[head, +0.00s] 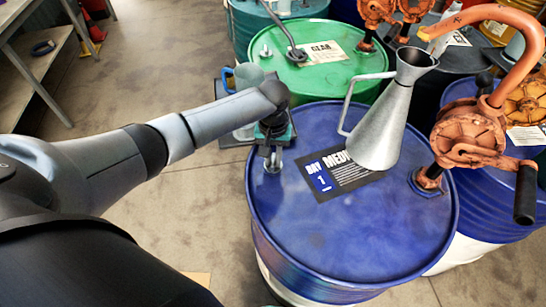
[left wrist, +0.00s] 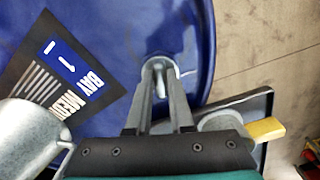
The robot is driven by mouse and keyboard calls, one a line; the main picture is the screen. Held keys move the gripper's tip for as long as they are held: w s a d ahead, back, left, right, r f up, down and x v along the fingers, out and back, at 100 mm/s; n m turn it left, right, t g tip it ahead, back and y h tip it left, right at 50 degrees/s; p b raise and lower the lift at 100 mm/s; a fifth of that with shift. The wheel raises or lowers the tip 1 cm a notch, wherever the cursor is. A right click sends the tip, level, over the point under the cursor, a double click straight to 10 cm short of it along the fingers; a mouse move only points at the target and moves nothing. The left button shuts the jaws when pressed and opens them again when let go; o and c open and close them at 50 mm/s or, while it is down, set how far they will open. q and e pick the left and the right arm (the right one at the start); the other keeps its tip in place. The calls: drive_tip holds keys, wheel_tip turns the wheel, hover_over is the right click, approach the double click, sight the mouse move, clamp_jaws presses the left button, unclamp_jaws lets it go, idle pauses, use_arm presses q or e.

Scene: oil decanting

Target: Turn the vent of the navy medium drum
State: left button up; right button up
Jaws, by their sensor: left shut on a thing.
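The navy medium drum (head: 350,240) stands in the middle of the head view, its blue lid facing up. Its label reads "BAY 1" and "MEDI", the rest hidden by the metal can. The vent (left wrist: 160,82) is a small metal fitting near the lid's edge, on the left in the head view. My left gripper (head: 272,161) reaches down over it from above. In the left wrist view the two fingers (left wrist: 159,80) close in on the vent from both sides, shut on it. My right gripper is not in view.
A metal can with a long spout (head: 382,122) stands on the lid. An orange hand pump (head: 470,135) rises at the lid's right edge. A green drum (head: 320,68) stands behind. A dark tray (head: 228,138) with a jug sits beside the navy drum.

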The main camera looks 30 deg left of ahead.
use_arm(q)
clamp_jaws()
drive_tip(key=m+p, duration=0.3)
drive_tip(key=shift+a+r, duration=0.1)
drive_tip(key=shift+r, duration=0.05)
drive_tip(key=shift+m+p, duration=0.5)
drive_tip(key=shift+m, duration=0.5)
drive_tip(key=m+p, duration=0.1)
drive_tip(key=m, duration=0.1)
drive_tip(key=shift+m, duration=0.4)
drive_tip(key=m+p, duration=0.1)
drive_tip(key=m, duration=0.3)
drive_tip(key=shift+a, duration=0.15)
drive_tip(key=m, duration=0.6)
drive_tip(key=shift+w, duration=0.15)
